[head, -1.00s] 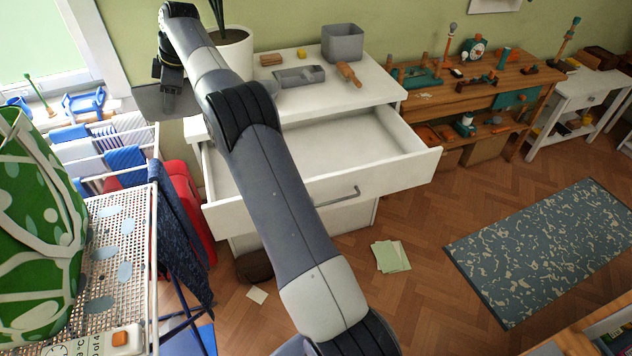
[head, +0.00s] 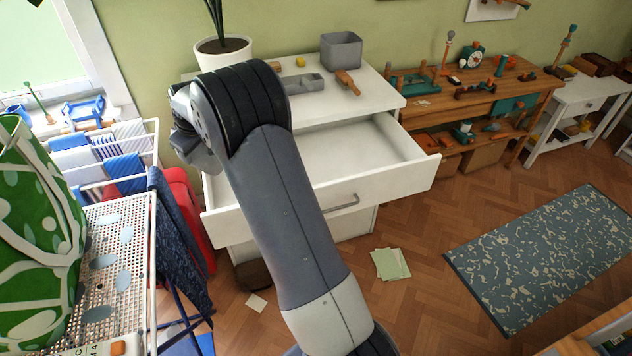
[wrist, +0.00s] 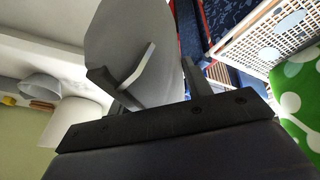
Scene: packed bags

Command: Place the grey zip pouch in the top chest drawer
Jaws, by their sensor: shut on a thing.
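The grey zip pouch (wrist: 122,38) shows in the wrist view as a smooth grey shape held between the fingers of my gripper (wrist: 163,78). My gripper is shut on it. My arm reaches over the drawer's left side.
The chest top (head: 362,103) bears a plant pot (head: 222,53), a grey bin (head: 341,50), a grey tray (head: 303,83) and small wooden things. A drying rack (head: 125,160) and white mesh surface (head: 115,235) crowd the left. Green papers (head: 390,264) lie on the floor.

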